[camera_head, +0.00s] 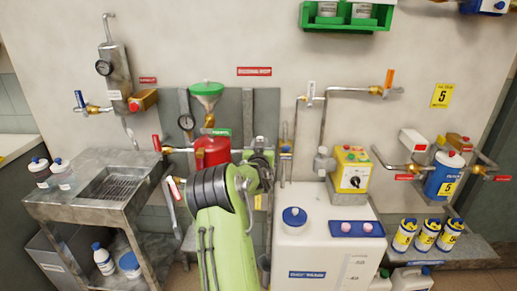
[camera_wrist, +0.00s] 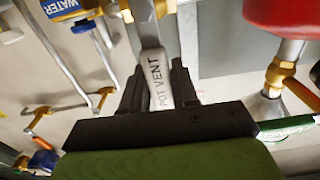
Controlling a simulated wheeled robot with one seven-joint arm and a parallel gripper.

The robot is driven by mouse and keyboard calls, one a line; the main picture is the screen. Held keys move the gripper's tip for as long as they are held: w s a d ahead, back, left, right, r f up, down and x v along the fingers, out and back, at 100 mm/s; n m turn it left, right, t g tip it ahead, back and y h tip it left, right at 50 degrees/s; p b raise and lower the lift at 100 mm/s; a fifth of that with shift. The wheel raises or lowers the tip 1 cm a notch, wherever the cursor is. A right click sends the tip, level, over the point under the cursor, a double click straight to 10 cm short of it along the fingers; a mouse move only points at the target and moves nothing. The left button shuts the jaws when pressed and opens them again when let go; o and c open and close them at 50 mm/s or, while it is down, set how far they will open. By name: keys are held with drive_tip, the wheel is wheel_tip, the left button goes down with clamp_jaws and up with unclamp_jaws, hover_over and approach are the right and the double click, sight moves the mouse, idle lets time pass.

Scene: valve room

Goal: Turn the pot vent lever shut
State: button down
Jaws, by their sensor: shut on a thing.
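In the wrist view, the pot vent lever (camera_wrist: 158,72) is a pale grey metal handle with "POT VENT" lettered along it. It runs from a brass valve fitting (camera_wrist: 150,8) at the top down between the fingers. My gripper (camera_wrist: 157,85) is shut on this lever, with one dark finger on each side. The red pot (camera_wrist: 290,14) is at the upper right of the wrist view. In the head view, the red pot (camera_head: 210,151) stands under a green funnel (camera_head: 206,92). My green arm hides the gripper and the lever there.
A white tank (camera_head: 310,245) with a blue cap stands right of my arm. A yellow control box (camera_head: 351,168) is behind it. A metal sink bench (camera_head: 98,198) is at left. Pipes with levers line the wall. A blue container (camera_head: 444,178) stands on the right.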

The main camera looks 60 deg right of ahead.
drive_tip(key=shift+f, duration=0.2)
drive_tip(key=c, duration=0.9)
unclamp_jaws()
drive_tip(key=shift+r, duration=0.1)
drive_tip(key=shift+c, duration=0.2)
drive_tip(key=v, duration=1.5)
drive_tip(key=shift+s+a, duration=0.25)
drive_tip(key=shift+a, duration=0.1)
